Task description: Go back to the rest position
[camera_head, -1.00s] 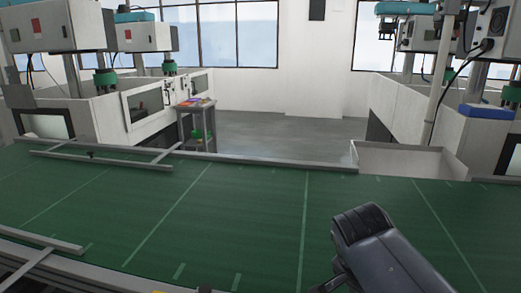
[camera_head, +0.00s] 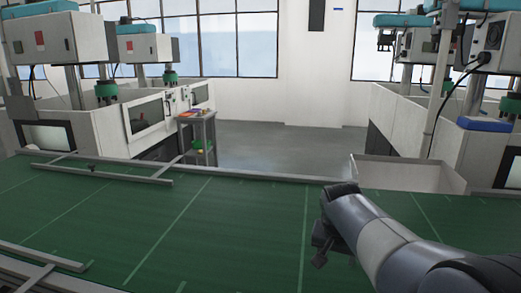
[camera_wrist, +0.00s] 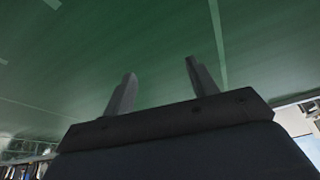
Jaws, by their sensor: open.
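My gripper (camera_wrist: 160,80) shows in the wrist view with its two fingers apart and nothing between them. Beyond the fingers is the green surface of the conveyor (camera_wrist: 90,60). In the head view my arm reaches in from the lower right. My gripper (camera_head: 321,258) hangs over the green conveyor (camera_head: 150,230) there, partly hidden by my arm. I cannot tell its exact height above the belt.
A light bin (camera_head: 408,176) stands behind the conveyor at the right. White machines stand at the left (camera_head: 100,120) and right (camera_head: 400,120). A small grey cart (camera_head: 197,135) with colored items stands at the back left.

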